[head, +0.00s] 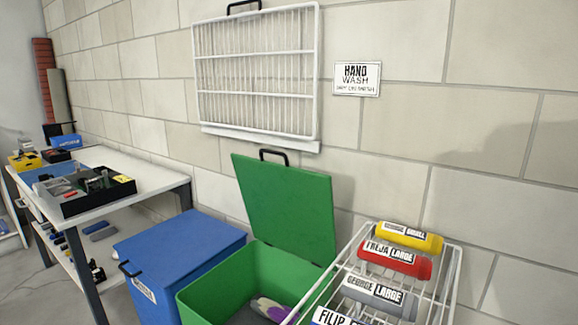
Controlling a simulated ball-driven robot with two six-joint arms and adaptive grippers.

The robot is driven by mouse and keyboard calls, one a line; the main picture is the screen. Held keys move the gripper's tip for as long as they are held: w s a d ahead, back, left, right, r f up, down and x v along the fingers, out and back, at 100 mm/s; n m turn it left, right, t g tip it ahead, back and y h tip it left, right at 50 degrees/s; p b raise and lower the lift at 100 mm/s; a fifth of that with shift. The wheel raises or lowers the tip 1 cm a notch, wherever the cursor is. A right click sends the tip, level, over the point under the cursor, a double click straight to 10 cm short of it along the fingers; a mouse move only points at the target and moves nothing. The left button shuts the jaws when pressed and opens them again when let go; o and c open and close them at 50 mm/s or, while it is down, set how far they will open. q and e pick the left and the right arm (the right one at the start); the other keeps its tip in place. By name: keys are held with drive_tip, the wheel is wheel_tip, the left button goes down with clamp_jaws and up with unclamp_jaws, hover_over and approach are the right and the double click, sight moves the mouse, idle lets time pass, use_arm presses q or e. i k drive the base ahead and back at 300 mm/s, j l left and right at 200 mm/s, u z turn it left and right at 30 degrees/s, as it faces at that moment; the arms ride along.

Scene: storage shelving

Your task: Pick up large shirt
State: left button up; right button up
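Several rolled shirts with labels lie on a white wire rack (452,275) at the lower right. A red roll (422,267) has a label ending in "LARGE". A grey roll (408,307) in front of it reads "GEORGE LARGE". A yellow roll (433,243) lies behind the red one; its label is hard to read. A front roll (335,317) is cut off by the lower edge; its label starts "FILIP" and its size cannot be read. Neither of my grippers is in view.
A green bin (207,292) stands left of the rack, its lid (285,205) open, with cloth-like items inside. A closed blue bin (180,245) is beside it. A white table (150,170) with trays stands at left. A white wire frame (257,75) hangs on the wall.

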sight(413, 265)
drive_tip(key=u, duration=0.4)
drive_tip(key=k+l+u, duration=0.1)
drive_tip(key=l+u, duration=0.35)
drive_tip(key=k+l+u, duration=0.15)
drive_tip(key=l+u, duration=0.25)
drive_tip(key=k+l+u, duration=0.2)
drive_tip(key=u, duration=0.25)
drive_tip(key=k+l, duration=0.2)
drive_tip(key=l, duration=0.25)
